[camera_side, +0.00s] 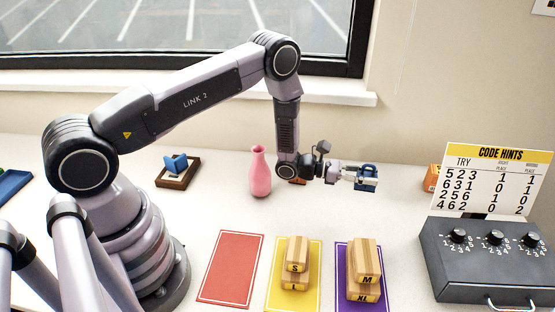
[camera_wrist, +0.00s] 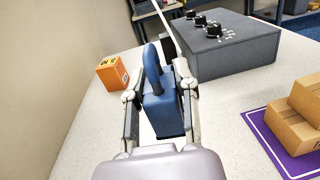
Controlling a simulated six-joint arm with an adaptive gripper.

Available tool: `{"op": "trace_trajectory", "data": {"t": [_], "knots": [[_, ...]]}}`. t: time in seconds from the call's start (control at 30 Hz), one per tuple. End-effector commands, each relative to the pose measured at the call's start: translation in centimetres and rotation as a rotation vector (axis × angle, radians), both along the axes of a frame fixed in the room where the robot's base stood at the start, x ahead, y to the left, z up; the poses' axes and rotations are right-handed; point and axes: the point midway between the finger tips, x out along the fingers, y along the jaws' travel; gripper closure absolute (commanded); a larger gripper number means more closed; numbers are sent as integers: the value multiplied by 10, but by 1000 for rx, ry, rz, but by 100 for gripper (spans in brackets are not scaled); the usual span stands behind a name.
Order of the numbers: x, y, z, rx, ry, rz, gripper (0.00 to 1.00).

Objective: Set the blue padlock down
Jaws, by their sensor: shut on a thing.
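The blue padlock (camera_wrist: 161,108) is between the fingers of my gripper (camera_wrist: 160,95) in the wrist view, its shackle pointing up and away. My gripper is shut on it. In the side view my gripper (camera_side: 357,177) reaches to the right, level, with the padlock (camera_side: 367,170) at its end, near the back of the table. I cannot tell whether the padlock's underside touches the table.
An orange box (camera_side: 431,178) stands to the right, near the wall. A grey dial box (camera_side: 490,260) with a code hints board (camera_side: 497,180) is at the right. A pink vase (camera_side: 260,174) stands left of my gripper. Stacked wooden blocks (camera_side: 365,262) sit on the purple mat (camera_side: 341,281) in front.

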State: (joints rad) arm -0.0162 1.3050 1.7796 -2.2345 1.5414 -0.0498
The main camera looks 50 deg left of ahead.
Motion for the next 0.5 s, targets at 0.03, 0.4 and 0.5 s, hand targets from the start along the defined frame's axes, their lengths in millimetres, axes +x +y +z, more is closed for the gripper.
{"op": "trace_trajectory", "data": {"t": [0.03, 0.4, 0.5], "knots": [[-18, 3, -4, -4, 10, 11, 100], [-100, 21, -10, 4, 3, 105, 100], [-104, 22, -27, 7, 2, 110, 100]]}}
